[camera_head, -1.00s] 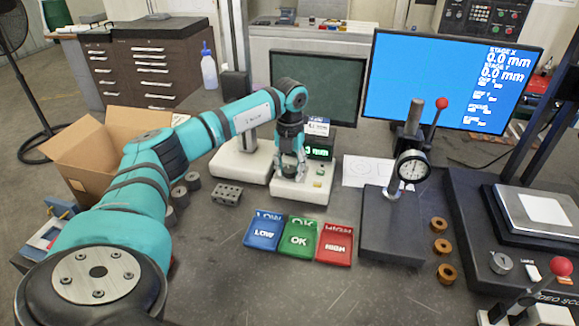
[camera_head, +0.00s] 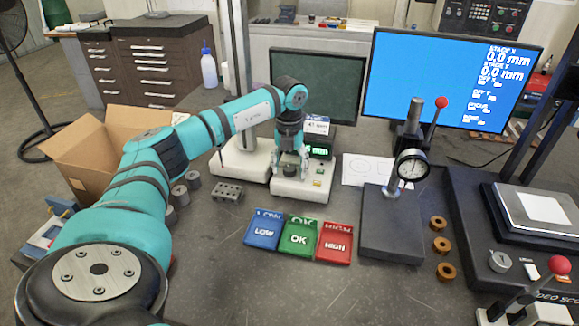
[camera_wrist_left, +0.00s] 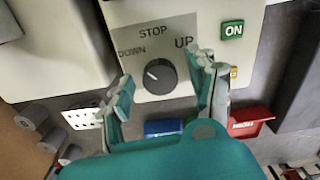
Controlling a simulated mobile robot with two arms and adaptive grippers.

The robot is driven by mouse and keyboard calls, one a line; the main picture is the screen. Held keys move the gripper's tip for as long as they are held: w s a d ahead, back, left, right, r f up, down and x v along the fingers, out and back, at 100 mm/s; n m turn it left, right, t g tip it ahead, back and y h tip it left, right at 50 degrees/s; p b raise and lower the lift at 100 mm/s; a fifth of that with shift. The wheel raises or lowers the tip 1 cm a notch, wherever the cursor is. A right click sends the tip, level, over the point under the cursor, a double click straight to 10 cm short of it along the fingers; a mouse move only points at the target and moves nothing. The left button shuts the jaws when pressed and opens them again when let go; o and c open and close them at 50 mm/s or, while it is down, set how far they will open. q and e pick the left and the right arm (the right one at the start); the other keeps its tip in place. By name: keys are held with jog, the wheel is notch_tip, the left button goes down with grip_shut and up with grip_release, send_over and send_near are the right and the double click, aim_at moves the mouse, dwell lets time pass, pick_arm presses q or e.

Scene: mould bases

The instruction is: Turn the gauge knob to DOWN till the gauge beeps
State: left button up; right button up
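The gauge is a white machine with a base (camera_head: 302,190) and a small green-lit display (camera_head: 319,151), partly hidden by my left gripper. Its dark round knob (camera_wrist_left: 160,76) is in the left wrist view, below the labels DOWN, STOP and UP. A pale mark on the knob lies on its left, toward DOWN. A green ON button (camera_wrist_left: 232,30) is to the right. My left gripper (camera_head: 290,160) is above the knob; in the left wrist view its fingers (camera_wrist_left: 163,88) are spread, one on each side of the knob, with gaps. My right gripper is not in view.
Blue LOW (camera_head: 263,241), green OK (camera_head: 299,248) and red HIGH (camera_head: 335,255) trays stand in front of the gauge. A dial gauge stand (camera_head: 392,240) is to the right. A grey block with holes (camera_head: 227,191) and grey cylinders are to the left, near a cardboard box (camera_head: 85,160).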

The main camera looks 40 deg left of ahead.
aim_at(289, 168)
pick_arm(q)
notch_tip(289, 168, up, 12)
dwell(0.6)
dwell(0.5)
